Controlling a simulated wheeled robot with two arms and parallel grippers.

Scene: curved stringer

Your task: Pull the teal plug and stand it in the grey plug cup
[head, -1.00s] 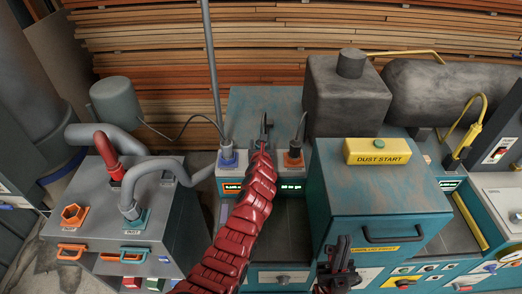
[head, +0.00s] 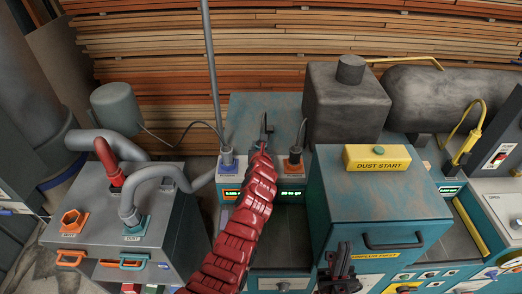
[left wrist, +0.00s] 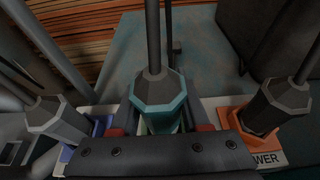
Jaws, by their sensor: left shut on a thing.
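The teal plug (left wrist: 158,98) is a dark plug with a teal collar and a cable rising from its top. It stands between a blue and an orange socket in the left wrist view. My left gripper (left wrist: 160,132) is shut on it, one red-padded finger on each side. The plug's lower end is hidden, so I cannot tell whether it is seated. In the head view my red left arm covers most of it. My right gripper (head: 338,262) is at the bottom, in front of the teal cabinet; its opening is unclear. I cannot make out the grey plug cup.
A plug in a blue socket (head: 227,160) stands left of the teal plug, and one in an orange socket (head: 293,163) stands right. A grey cabinet (head: 100,200) with hoses is at left. The teal cabinet (head: 375,200) with a yellow DUST START box (head: 378,157) is at right.

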